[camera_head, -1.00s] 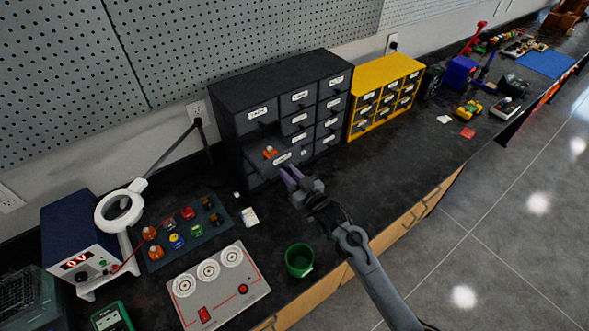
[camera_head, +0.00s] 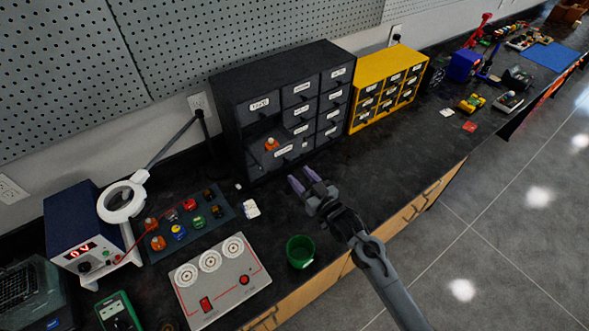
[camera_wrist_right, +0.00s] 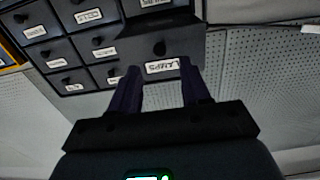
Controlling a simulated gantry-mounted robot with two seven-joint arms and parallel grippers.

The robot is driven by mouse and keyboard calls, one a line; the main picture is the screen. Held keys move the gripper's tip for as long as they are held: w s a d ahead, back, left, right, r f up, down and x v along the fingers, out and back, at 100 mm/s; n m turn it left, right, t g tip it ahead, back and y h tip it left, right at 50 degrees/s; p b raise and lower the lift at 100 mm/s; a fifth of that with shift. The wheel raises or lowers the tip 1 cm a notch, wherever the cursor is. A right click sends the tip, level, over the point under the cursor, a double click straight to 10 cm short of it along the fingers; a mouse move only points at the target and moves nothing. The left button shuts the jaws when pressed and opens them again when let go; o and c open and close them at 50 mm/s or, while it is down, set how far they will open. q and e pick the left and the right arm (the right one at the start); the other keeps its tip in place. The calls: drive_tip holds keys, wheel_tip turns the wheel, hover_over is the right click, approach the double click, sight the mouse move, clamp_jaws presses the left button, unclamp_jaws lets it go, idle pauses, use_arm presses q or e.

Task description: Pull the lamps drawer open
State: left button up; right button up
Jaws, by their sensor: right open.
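The lamps drawer (camera_head: 287,151) sticks out of the black drawer cabinet (camera_head: 230,80), lower left column, with an orange-topped part (camera_head: 271,144) inside it. In the right wrist view the drawer front (camera_wrist_right: 180,45) shows a dark knob and a label reading LAMPS, upside down. My right gripper (camera_head: 301,178) is open and empty, in front of the drawer and apart from it. Its two purple fingers also show in the right wrist view (camera_wrist_right: 160,72), pointing toward the drawer front. My left gripper is not in view.
A yellow drawer cabinet (camera_head: 386,85) stands right of the black one. A green cup (camera_head: 300,252) is near the bench's front edge. A grey panel with dials (camera_head: 222,283), a tray of small parts and a power supply (camera_head: 88,235) stand at left. Bench right of my gripper is clear.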

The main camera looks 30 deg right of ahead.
drive_tip(key=shift+s+d, duration=0.2)
drive_tip(key=shift+s, duration=1.1)
drive_tip(key=shift+s+d, duration=0.15)
drive_tip(key=shift+s, duration=1.1)
drive_tip(key=s+a+f+g, duration=0.3)
drive_tip(key=s, duration=0.4)
drive_tip(key=s+a+f+g, duration=0.3)
drive_tip(key=s+f, duration=0.1)
drive_tip(key=s, duration=0.2)
drive_tip(key=s+g+h, duration=0.2)
drive_tip(key=s+g, duration=0.6)
drive_tip(key=s, duration=0.6)
wheel_tip(320, 180, up, 24)
drive_tip(key=p, duration=2.4)
drive_tip(key=shift+n+p, duration=0.3)
drive_tip(key=shift+n, duration=0.1)
